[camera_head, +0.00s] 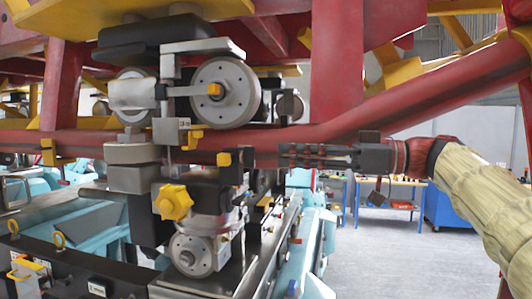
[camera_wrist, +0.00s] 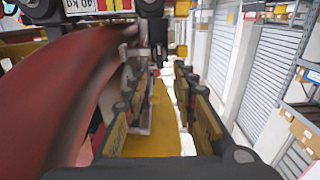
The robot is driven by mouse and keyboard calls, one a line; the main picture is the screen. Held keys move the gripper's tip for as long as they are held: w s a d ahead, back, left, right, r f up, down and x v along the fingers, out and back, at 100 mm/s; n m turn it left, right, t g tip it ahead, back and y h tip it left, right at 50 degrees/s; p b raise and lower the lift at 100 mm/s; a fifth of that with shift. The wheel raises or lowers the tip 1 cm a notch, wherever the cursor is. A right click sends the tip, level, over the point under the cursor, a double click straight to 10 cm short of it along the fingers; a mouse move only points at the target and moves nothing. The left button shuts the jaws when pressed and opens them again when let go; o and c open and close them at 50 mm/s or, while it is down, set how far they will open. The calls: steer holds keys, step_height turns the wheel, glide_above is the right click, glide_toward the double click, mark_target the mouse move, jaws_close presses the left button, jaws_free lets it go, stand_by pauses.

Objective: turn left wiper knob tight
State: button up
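A yellow star-shaped knob (camera_head: 173,201), which may be the wiper knob, sits on the front of the wheel assembly in the head view, left of and below my gripper. I cannot tell from its look how tight it is. My gripper (camera_head: 284,154) reaches in from the right, its fingers pointing left, in front of the red tube. In the wrist view my gripper (camera_wrist: 160,84) has its two fingers apart with nothing held between them. The knob cannot be made out in the wrist view.
A thick red tube (camera_head: 405,112) runs behind my gripper, and a red column (camera_head: 337,70) stands above it. A grey wheel (camera_head: 226,92) is at upper left. Blue workbenches (camera_head: 388,206) stand behind at right. Shelves (camera_wrist: 296,115) line the right of the wrist view.

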mark_target(254, 152)
steer(key=p+x, duration=0.1)
steer(key=x, duration=0.6)
steer(key=shift+w+a+p, duration=0.1)
steer(key=shift+a+p, duration=0.2)
steer(key=shift+a, duration=0.05)
steer(key=shift+f, duration=0.1)
steer(key=c, duration=0.3)
steer(key=c, duration=0.4)
jaws_close()
